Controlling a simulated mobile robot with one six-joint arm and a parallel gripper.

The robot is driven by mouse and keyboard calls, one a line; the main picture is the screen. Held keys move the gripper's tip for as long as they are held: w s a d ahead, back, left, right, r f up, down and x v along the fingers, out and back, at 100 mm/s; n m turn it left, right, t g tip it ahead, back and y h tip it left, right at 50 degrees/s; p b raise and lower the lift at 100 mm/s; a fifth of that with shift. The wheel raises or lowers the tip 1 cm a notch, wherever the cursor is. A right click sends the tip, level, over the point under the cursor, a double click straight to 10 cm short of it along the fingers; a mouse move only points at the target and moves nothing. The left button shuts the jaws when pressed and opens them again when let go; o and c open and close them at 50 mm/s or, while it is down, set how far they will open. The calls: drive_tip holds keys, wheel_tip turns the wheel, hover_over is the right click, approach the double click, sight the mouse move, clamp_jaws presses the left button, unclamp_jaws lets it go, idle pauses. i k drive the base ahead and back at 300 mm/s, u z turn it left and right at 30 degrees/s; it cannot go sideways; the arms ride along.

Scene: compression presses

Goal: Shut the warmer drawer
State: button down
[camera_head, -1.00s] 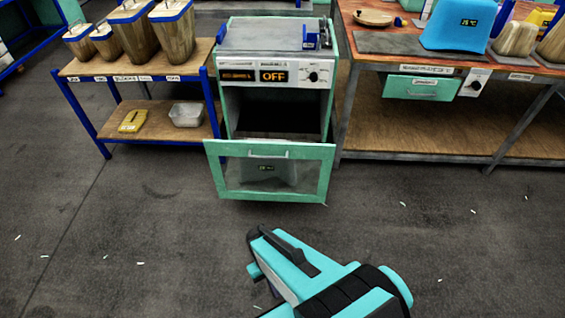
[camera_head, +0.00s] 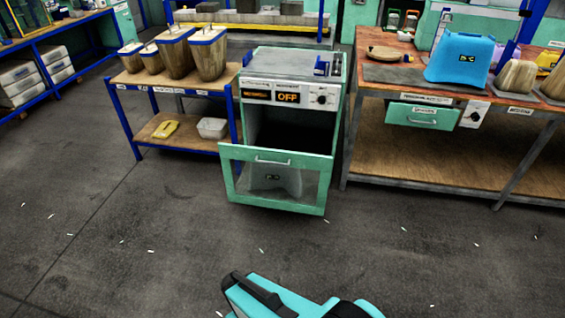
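The warmer is a mint-green and white cabinet (camera_head: 340,97) in the middle of the view, with a lit panel reading OFF (camera_head: 288,97). Its drawer (camera_head: 229,187) is pulled out at the front, with a green-framed clear front and a pale handle. A dark opening shows behind and above the drawer front. A pale grey container (camera_head: 272,182) with a small display shows through the clear front. Part of my teal and black arm shows at the bottom edge, apart from the drawer. My gripper's fingertips are not visible.
A blue-framed shelf (camera_head: 120,110) with several bins stands left of the warmer. A workbench (camera_head: 440,150) on the right holds a blue container (camera_head: 458,62) and has a small green drawer (camera_head: 422,116) under its top. The grey floor in front is open, with small white scraps.

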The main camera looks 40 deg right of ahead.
sight(315, 168)
drive_tip(key=z, duration=0.1)
drive_tip(key=i, duration=0.95)
drive_tip(key=u, duration=0.35)
